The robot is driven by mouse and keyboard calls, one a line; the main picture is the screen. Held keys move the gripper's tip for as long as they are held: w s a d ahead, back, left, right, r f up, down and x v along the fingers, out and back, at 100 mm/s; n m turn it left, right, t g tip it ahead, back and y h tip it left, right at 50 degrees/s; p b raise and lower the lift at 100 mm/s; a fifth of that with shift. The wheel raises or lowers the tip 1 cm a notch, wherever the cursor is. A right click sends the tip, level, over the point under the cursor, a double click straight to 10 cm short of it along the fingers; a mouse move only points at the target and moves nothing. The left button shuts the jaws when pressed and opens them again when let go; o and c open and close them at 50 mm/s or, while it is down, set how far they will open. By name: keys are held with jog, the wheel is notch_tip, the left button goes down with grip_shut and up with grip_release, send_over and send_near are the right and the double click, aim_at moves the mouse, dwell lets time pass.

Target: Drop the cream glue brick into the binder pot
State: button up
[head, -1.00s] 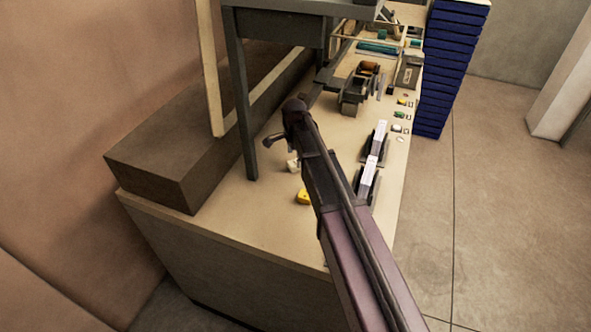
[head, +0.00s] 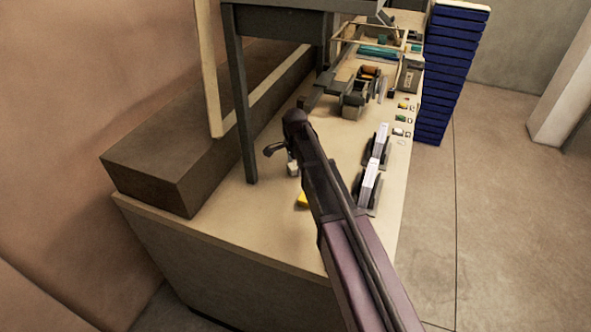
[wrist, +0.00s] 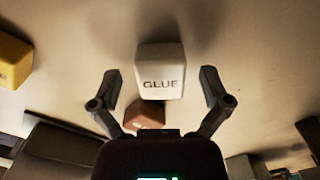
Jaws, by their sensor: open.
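The cream glue brick (wrist: 161,70) lies on the bench top and reads "GLUE" in the wrist view. It sits ahead of and between the two fingers of my gripper (wrist: 160,85), which is open and empty. In the head view the cream brick (head: 292,169) shows beside my gripper (head: 280,158), just below its fingers. Whether the fingers touch it cannot be told, though gaps show on both sides in the wrist view. I cannot make out a binder pot for certain in either view.
A yellow block (head: 303,200) lies near the brick, and it also shows in the wrist view (wrist: 14,62). A brown block (wrist: 145,114) lies close to the glue brick. A dark post (head: 240,110) stands to the left. White paper stacks (head: 368,182) in holders stand to the right.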

aim_at(295, 166)
jog(key=shift+c, duration=0.2)
jog(key=c, duration=1.3)
jog(key=shift+r, duration=0.15)
notch_tip(295, 166, up, 3)
jog(key=p, duration=0.3)
jog(key=shift+r+p, duration=0.15)
jog(key=shift+p, duration=0.15)
jog(key=s, duration=0.5)
jog(key=s+r+p, duration=0.1)
jog(key=s, duration=0.4)
jog(key=s+a, duration=0.1)
jog(key=s, duration=0.5)
jog(key=shift+r, duration=0.2)
